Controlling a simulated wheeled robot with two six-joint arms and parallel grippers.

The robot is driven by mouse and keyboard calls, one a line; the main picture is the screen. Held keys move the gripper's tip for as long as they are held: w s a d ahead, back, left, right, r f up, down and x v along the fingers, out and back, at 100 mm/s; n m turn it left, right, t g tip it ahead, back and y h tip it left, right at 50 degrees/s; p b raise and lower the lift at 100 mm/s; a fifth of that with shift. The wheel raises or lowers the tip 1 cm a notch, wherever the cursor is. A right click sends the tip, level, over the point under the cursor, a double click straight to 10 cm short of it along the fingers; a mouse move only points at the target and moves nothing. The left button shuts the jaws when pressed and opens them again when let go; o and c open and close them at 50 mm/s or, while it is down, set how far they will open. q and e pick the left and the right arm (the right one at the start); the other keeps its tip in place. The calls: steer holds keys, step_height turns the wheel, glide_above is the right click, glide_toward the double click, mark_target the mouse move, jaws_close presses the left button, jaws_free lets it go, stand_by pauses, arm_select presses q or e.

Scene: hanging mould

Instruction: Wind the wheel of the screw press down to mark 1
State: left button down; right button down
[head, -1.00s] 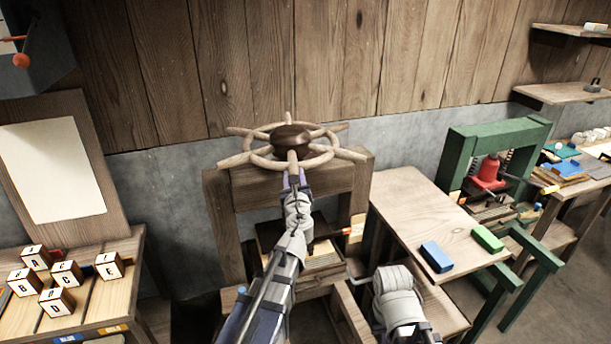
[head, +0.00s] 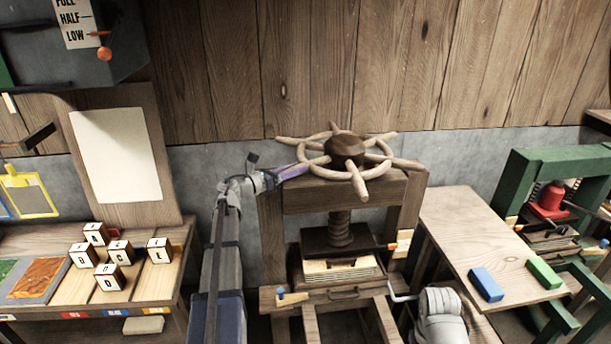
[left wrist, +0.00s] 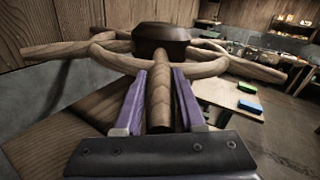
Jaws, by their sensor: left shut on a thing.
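The screw press (head: 297,197) is a wooden frame with a pale spoked wheel (head: 362,188) and dark hub on top. Below the crossbeam, its wooden screw (head: 341,230) runs down to a dark pressing board (head: 322,243) above a pale stack. An orange pointer (head: 392,246) sits by a white tag (head: 404,236) on the right post; its marks are too small to read. My left gripper (head: 300,171) is at the wheel's left side. In the left wrist view its purple fingers (left wrist: 160,92) are shut on one wheel spoke (left wrist: 160,108). My right gripper is out of view.
A bench with lettered cubes (head: 120,250) stands left, under a dark box (head: 110,40) with an orange knob. A side table (head: 470,235) with blue (head: 486,284) and green (head: 544,273) blocks stands right. A green press (head: 520,180) is beyond it.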

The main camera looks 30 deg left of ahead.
arm_select(q)
steer(key=shift+w+a+r+m+g+h, duration=0.1)
steer(key=shift+w+a+m+g+h, duration=0.25)
steer(key=shift+a, duration=0.25)
steer(key=shift+w+a+r+m+g+h, duration=0.1)
steer(key=shift+w+a+m+h, duration=0.15)
steer(key=shift+w+a+h, duration=0.25)
steer(key=shift+w+a+m+g+h, duration=0.25)
steer(key=shift+w+a+m+h, duration=0.1)
steer(key=shift+a, duration=0.3)
steer(key=c, duration=0.9)
jaws_free()
steer(key=o, duration=0.3)
steer(key=shift+s+d+r, duration=0.1)
steer(key=shift+s+d, duration=0.05)
steer(key=shift+s, duration=0.05)
steer(key=shift+o, duration=0.5)
steer(key=v, duration=0.7)
steer(key=shift+s+a, duration=0.25)
steer(key=shift+a, duration=0.05)
steer(key=shift+f, duration=0.2)
